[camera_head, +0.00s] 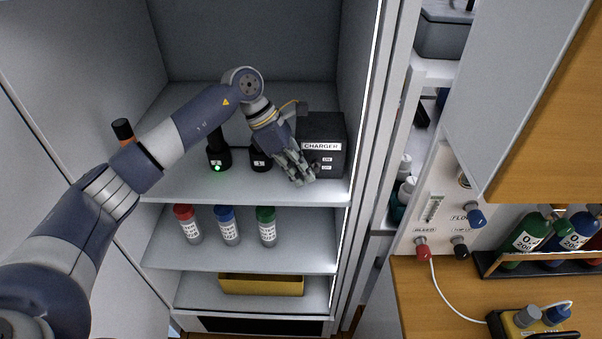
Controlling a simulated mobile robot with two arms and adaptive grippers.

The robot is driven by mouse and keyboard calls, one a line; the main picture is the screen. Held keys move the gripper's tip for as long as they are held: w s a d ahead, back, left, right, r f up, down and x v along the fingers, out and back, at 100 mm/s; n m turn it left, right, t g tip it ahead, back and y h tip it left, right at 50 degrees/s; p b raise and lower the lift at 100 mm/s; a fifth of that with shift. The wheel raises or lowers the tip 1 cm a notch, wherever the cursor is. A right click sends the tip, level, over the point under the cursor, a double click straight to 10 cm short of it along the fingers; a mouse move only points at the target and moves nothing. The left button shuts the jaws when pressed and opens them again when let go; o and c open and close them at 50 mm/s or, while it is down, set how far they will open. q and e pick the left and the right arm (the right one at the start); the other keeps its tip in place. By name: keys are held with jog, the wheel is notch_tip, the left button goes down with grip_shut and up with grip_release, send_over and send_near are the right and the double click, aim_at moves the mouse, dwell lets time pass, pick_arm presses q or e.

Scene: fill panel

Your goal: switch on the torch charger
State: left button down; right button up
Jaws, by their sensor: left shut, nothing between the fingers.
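The torch charger is a dark box (335,132) labelled CHARGER, at the right end of the cabinet's upper shelf. Small ON and OFF labels show on its front face; the switch itself is hard to make out. My left gripper (304,177) is shut and empty, just in front of the charger's lower left front; I cannot tell whether it touches the box. A black torch (217,155) stands in a holder with a lit green light on the left. A second black holder (260,161) is beside it, partly hidden by my gripper. My right gripper is not in view.
The upper shelf (190,187) has bare room at its front left. Below are red-, blue- and green-capped bottles (228,227) and a yellow bin (260,285). The cabinet's right wall (364,120) is close to the charger. A wooden counter (440,300) with gas bottles is at right.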

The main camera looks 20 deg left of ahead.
pick_arm(q)
jog(key=shift+r, duration=0.7)
jog(key=shift+r, duration=0.1)
